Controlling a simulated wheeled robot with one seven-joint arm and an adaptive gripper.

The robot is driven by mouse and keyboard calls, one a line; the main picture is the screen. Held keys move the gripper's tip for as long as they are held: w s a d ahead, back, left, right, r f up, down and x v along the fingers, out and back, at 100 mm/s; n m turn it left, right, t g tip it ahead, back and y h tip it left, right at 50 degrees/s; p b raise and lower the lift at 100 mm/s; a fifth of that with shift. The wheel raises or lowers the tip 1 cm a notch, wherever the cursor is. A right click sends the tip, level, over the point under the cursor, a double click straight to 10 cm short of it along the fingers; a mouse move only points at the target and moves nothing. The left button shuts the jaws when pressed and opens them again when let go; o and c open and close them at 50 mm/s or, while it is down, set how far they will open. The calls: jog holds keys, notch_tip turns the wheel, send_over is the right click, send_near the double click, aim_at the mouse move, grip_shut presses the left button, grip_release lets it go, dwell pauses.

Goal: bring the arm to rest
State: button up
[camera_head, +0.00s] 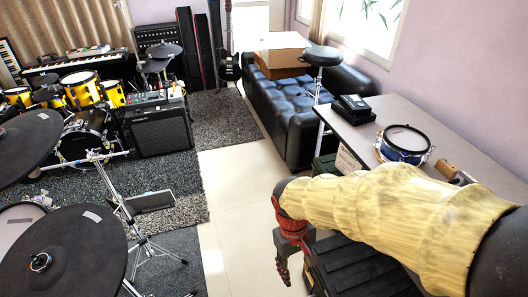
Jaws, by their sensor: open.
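My arm, in a yellow ribbed sleeve, reaches in from the right edge of the head view. My gripper (284,262) hangs from its end, with red and dark parts, pointing down. It is open, and I see nothing between its fingers, though they are small and partly overlap in this view. It hangs over the pale tiled floor, beside a black ridged case (352,272) at the lower middle. Part of the case is hidden behind my arm.
A grey table (440,125) with a small blue drum (404,144) stands at the right. A black tufted sofa (283,98) is behind it. Cymbal pads (75,255) and a chrome stand (125,205) fill the left. Pale floor (235,190) between is clear.

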jog(key=s+d+r+m+t+p, duration=0.1)
jog(key=s+d+r+t, duration=0.1)
jog(key=r, duration=0.5)
jog(key=s+d+r+m+t, duration=0.1)
jog(key=d+r+m+t, duration=0.1)
jog(key=d+r, duration=0.3)
jog(key=s+d+r+m+t+y+p, duration=0.1)
jog(key=s+d+r+t, duration=0.1)
jog(key=r, duration=0.6)
jog(key=shift+s+d+r+m+t+p, duration=0.3)
jog(key=shift+d+m+t+p, duration=0.1)
jog(key=shift+d, duration=0.3)
